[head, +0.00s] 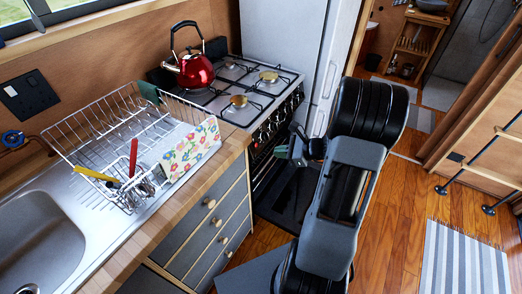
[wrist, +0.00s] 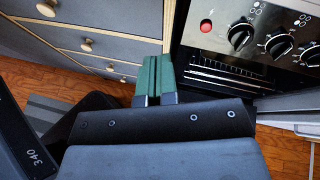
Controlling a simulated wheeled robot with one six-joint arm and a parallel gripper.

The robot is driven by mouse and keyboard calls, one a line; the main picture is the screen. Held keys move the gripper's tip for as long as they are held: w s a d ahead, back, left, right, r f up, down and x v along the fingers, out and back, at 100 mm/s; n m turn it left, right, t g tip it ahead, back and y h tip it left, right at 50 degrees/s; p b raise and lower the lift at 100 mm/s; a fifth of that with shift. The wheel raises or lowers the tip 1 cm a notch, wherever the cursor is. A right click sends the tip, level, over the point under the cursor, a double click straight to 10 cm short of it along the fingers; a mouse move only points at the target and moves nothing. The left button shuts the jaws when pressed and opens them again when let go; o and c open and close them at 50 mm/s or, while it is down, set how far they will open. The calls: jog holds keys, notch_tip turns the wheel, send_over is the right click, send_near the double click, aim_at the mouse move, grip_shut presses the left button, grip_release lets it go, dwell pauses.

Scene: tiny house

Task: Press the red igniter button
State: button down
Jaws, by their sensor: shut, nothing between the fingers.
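The red igniter button (wrist: 206,26) is a small round button at the left end of the stove's steel control panel in the wrist view. Black knobs (wrist: 241,37) stand in a row to its right. My gripper (wrist: 154,96) has green fingers, shut together with nothing between them. In the wrist view it is below and to the left of the button, in front of the gap between drawers and oven, apart from the panel. I cannot make out the button there.
Wooden-knobbed drawers (head: 208,225) stand left of the stove (head: 240,85). A red kettle (head: 194,70) sits on the hob. A dish rack (head: 100,125) stands on the counter left of it. The wooden floor at right is open, with a striped rug (head: 465,262).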

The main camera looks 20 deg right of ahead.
aim_at(256, 145)
jog(key=d+f+m+t+h, duration=0.1)
jog(key=d+f+m+t, duration=0.2)
jog(key=d+m, duration=0.1)
jog(key=shift+w+d+m+h, duration=0.3)
jog(key=shift+d+m+h, duration=0.1)
jog(key=shift+d, duration=0.45)
jog(key=shift+f, duration=0.1)
jog(key=x, duration=1.4)
jog(key=shift+w+a+f+b, duration=0.35)
jog(key=shift+w+b, duration=0.1)
jog(key=shift+b, duration=0.25)
jog(key=shift+w+r, duration=0.1)
jog(key=shift+r, duration=0.05)
jog(key=shift+a+r, duration=0.1)
jog(key=shift+r, duration=0.1)
